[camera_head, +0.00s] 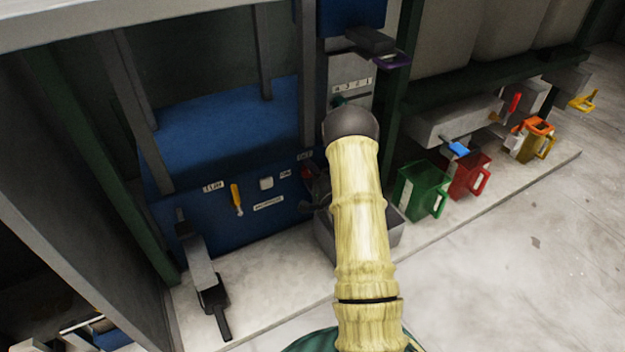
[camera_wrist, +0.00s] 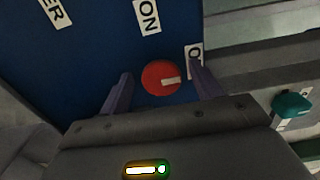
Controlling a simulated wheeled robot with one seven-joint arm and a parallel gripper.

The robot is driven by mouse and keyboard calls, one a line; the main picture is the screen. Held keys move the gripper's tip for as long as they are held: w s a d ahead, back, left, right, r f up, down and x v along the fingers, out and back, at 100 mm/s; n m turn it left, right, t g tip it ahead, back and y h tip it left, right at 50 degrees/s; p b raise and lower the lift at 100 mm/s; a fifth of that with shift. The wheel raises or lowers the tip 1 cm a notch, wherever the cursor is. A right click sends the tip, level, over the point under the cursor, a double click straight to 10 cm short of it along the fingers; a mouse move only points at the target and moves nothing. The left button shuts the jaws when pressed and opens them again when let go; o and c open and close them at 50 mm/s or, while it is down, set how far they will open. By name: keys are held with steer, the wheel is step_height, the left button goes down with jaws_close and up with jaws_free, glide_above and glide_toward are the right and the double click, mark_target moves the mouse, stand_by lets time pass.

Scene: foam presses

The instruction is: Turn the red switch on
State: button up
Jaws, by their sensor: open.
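The red switch (camera_wrist: 160,78) is a round red knob with a small white mark on its right side, set on a blue panel (camera_wrist: 95,50). In the wrist view my gripper (camera_wrist: 162,82) is open, with one purple finger on each side of the knob. I cannot tell whether the fingers touch it. A white label reading "ON" (camera_wrist: 147,15) is above the knob, and another label (camera_wrist: 194,60), partly hidden by the right finger, is to its right. In the head view a bit of the red switch (camera_head: 307,172) shows beside my arm, which hides much of that area.
A yellow handle (camera_head: 236,198) and a white button (camera_head: 266,183) are on the same panel to the left. A teal knob (camera_wrist: 292,104) is on a grey panel at right. A grey bin (camera_head: 392,232) stands below; green (camera_head: 421,190) and red (camera_head: 466,178) jugs stand to the right.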

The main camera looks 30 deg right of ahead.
steer(key=shift+d, duration=0.15)
steer(key=c, duration=0.9)
steer(key=shift+d, duration=0.1)
steer(key=shift+c, duration=0.2)
